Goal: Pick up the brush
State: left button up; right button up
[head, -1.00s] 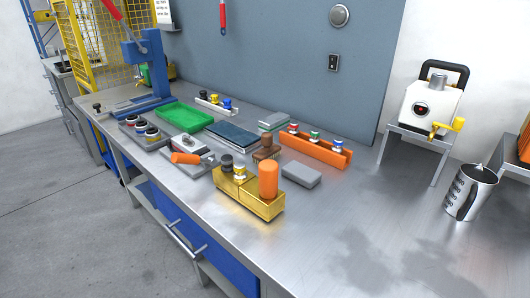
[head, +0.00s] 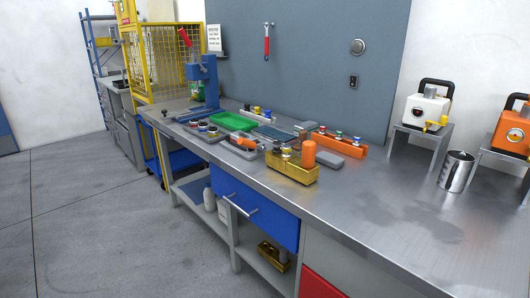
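I cannot make out a brush for certain. A small brown object (head: 303,135) stands among the items on the metal workbench (head: 385,190), behind a brass-coloured box (head: 292,172). An orange-handled item (head: 246,142) lies on a grey piece to the left of that box. Either is too small to identify surely. An upright orange cylinder (head: 308,153) stands at the right end of the brass box. Neither of my grippers shows in the head view.
A green tray (head: 234,121), a blue press (head: 205,85) and an orange rack (head: 340,146) are on the bench. A metal jug (head: 456,171) and a white machine (head: 427,107) on a stand are at the right. The bench's front right is clear.

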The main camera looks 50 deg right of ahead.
aim_at(296, 149)
jog(key=u, duration=0.25)
jog(key=i, duration=1.4)
jog(key=z, duration=0.6)
